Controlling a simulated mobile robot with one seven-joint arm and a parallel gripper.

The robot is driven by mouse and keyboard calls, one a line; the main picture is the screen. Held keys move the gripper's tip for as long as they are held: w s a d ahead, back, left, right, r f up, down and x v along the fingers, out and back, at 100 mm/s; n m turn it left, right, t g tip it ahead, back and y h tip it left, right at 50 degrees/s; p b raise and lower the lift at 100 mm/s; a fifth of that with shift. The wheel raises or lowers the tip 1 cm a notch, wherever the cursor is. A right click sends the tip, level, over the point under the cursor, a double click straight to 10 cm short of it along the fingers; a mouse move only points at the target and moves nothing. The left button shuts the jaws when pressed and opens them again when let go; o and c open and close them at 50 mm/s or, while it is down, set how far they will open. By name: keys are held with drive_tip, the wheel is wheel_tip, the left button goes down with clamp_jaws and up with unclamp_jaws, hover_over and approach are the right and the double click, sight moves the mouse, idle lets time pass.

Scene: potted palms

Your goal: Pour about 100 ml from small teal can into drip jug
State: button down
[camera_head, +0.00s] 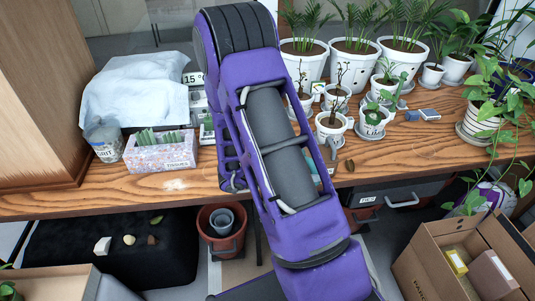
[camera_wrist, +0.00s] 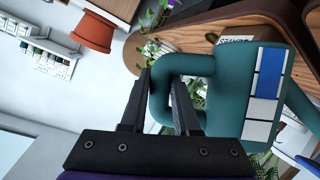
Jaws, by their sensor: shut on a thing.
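The teal can (camera_wrist: 228,108) fills the right half of the wrist view, with a blue and white panel on its side. My gripper (camera_wrist: 163,85) is shut on the can's looped handle (camera_wrist: 180,62). The can's contents do not show. In the head view my purple arm hides the gripper and the can. I cannot make out a drip jug in either view.
White potted palms (camera_head: 355,62) and smaller pots, including one marked "Lily" (camera_head: 371,128), crowd the wooden bench's (camera_head: 405,155) right side. A tissue box (camera_head: 160,155), a grit jar (camera_head: 103,140) and a pale cloth (camera_head: 135,90) stand left. Open boxes (camera_head: 425,270) sit below, at right.

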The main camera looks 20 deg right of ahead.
drive_tip(key=shift+m+t, duration=0.5)
drive_tip(key=shift+m, duration=0.1)
wheel_tip(320, 180, down, 4)
drive_tip(key=shift+s+f+b, duration=0.1)
drive_tip(key=shift+s+b, duration=0.05)
drive_tip(key=shift+b, duration=1)
drive_tip(key=shift+r+p, duration=0.3)
drive_tip(key=shift+p, duration=0.1)
wheel_tip(320, 180, up, 4)
drive_tip(key=p, duration=0.4)
drive_tip(key=shift+f, duration=0.1)
